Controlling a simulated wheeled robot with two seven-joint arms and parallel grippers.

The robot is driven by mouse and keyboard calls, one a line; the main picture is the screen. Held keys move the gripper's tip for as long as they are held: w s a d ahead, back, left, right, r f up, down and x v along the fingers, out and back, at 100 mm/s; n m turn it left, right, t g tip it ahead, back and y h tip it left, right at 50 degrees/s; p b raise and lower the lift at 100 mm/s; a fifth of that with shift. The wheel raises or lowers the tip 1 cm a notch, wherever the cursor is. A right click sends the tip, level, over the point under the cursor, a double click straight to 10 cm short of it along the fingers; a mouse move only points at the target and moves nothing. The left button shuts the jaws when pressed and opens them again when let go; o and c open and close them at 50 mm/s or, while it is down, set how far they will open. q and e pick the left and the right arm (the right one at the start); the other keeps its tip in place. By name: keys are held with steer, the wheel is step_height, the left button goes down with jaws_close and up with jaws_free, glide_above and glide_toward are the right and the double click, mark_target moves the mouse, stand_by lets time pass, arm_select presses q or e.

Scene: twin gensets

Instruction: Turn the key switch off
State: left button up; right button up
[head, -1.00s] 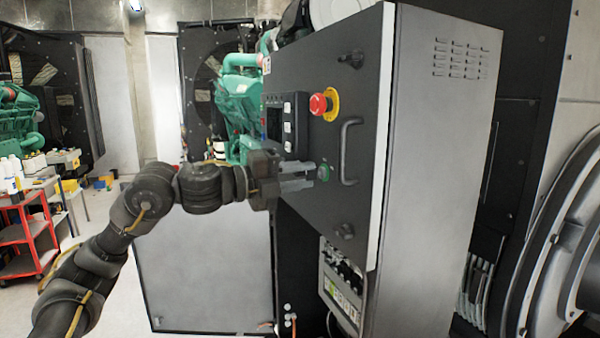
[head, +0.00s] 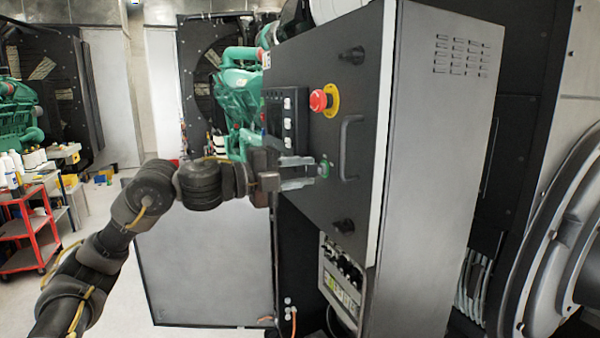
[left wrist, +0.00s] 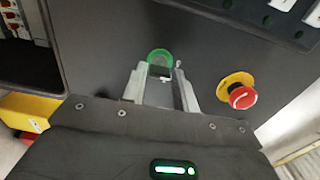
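The key switch (head: 323,168) has a green ring and sits on the black door of the grey control cabinet, left of the door handle. In the left wrist view the green ring (left wrist: 160,57) shows just beyond the fingertips, with a small silver key part below it. My left gripper (head: 312,172) points at the switch with its two fingers apart, one above and one below in the head view. The left wrist view shows the fingers (left wrist: 162,80) with a clear gap between them. Whether a fingertip touches the key cannot be told. My right gripper is out of view.
A red emergency stop button (head: 319,100) on a yellow plate sits above the switch. A vertical handle (head: 348,148) is close on its right. A dark display panel (head: 285,120) is at upper left. A red cart (head: 28,235) stands far left.

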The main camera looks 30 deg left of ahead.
arm_select(q)
steer(key=o, duration=0.3)
steer(key=shift+o, duration=0.2)
steer(key=b+v, duration=0.6)
steer(key=v, duration=0.4)
steer(key=shift+s+a, duration=0.25)
steer(key=shift+s, duration=0.1)
